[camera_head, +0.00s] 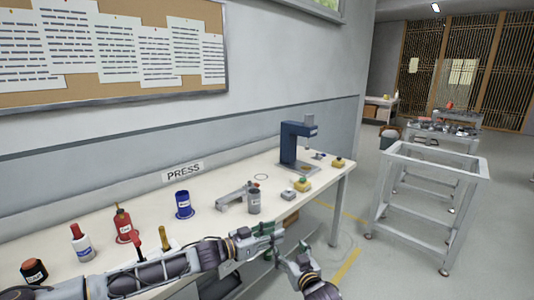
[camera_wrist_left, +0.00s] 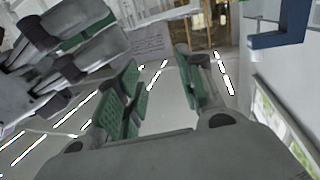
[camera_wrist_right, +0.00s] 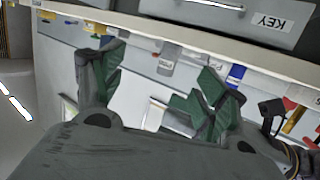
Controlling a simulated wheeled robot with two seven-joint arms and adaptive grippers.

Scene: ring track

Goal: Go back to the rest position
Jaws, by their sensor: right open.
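My left gripper (camera_head: 270,240) is over the front edge of the white bench, near the grey cup. In the left wrist view its green-padded fingers (camera_wrist_left: 160,88) stand apart with nothing between them. My right gripper (camera_head: 298,262) is lower and a little to the right, out in front of the bench. In the right wrist view its green-padded fingers (camera_wrist_right: 160,85) are spread and empty, with the bench side behind them. The two grippers are close together; part of my other gripper fills the upper left of the left wrist view.
The white bench (camera_head: 225,182) carries a blue press (camera_head: 298,147), yellow button boxes (camera_head: 302,184), a grey cup (camera_head: 254,201), a blue can (camera_head: 183,204) and a red bottle (camera_head: 123,226). A grey frame table (camera_head: 436,160) stands to the right. The floor between is clear.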

